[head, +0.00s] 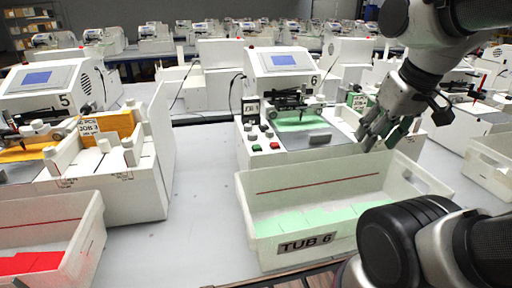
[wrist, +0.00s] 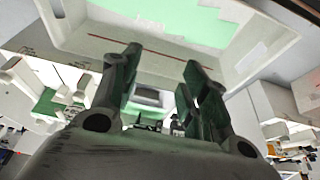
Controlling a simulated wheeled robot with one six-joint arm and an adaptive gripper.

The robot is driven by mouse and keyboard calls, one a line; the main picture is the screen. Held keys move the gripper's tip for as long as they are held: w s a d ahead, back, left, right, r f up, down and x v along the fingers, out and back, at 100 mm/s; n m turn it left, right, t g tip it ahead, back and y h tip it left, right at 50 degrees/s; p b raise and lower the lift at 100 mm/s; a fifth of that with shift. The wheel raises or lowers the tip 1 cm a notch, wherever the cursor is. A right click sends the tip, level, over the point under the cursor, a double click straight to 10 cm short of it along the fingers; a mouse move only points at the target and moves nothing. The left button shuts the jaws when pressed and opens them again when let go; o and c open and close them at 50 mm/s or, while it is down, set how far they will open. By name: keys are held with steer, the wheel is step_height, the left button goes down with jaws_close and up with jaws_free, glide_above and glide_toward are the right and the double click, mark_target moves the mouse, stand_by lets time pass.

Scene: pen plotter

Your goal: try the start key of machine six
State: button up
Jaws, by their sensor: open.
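Machine six (head: 284,62), a white plotter marked 6 with a blue screen, stands at the centre of the head view. Its front panel has a green key (head: 257,148), a red key (head: 275,146) and several small dark and grey knobs. No key lettering is readable. My gripper (head: 377,137) is to the right of the machine's plate, above the back right of the tub and well apart from the keys. In the wrist view my gripper (wrist: 162,60) has its two fingers spread with nothing between them. The keys cannot be made out there.
The white bin TUB 6 (head: 340,183), holding pale green sheets, stands before machine six. Machine five (head: 45,85) is at left, with orange stock and a tub of red sheets. Bare grey table (head: 200,165) lies between them. More machines fill the background.

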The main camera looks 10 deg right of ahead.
jaws_close()
stand_by(1.4)
